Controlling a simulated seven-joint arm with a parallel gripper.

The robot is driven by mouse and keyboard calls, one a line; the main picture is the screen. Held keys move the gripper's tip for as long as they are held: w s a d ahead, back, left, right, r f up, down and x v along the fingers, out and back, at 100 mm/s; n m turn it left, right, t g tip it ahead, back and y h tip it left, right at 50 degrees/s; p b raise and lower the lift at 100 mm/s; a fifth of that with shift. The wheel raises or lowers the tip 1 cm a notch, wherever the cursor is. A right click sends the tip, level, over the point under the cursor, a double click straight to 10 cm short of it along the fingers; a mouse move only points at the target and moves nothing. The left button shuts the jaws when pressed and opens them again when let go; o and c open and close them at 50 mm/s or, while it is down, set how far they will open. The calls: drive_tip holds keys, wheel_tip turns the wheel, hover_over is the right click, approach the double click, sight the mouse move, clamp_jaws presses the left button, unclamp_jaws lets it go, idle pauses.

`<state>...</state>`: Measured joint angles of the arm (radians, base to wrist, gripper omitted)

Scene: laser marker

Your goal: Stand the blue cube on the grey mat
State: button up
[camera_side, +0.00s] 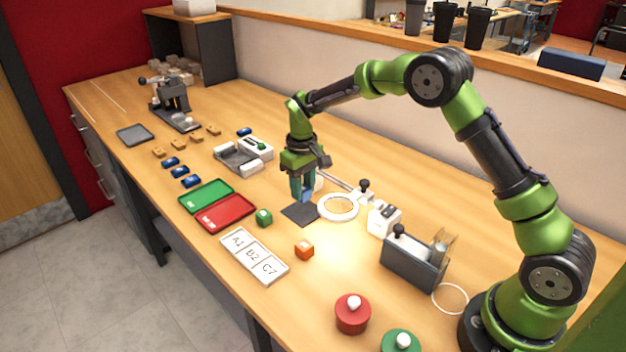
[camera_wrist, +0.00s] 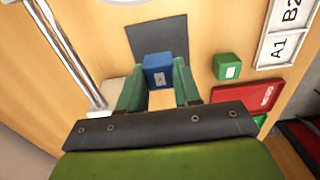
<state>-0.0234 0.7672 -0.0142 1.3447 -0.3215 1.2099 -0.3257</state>
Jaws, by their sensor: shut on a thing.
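The blue cube (camera_wrist: 158,75) is held between the two fingers of my gripper (camera_wrist: 159,92), shown in the wrist view. In the side view my gripper (camera_side: 302,194) points down at the near-left of the magnifier ring, and the cube is mostly hidden by the fingers. The dark grey mat (camera_side: 299,215) lies flat on the table just under the fingertips. In the wrist view the mat (camera_wrist: 158,32) extends beyond the cube, which overlaps its edge. I cannot tell whether the cube touches the mat.
A magnifier ring (camera_side: 338,207) stands close to the mat's right. A label card (camera_side: 254,256) lies at the front. The table between mat and orange cube is clear.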

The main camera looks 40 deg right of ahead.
sight(303, 199)
drive_tip(key=shift+f, duration=1.9)
drive_tip(key=shift+f, duration=0.15)
drive_tip(key=o, duration=1)
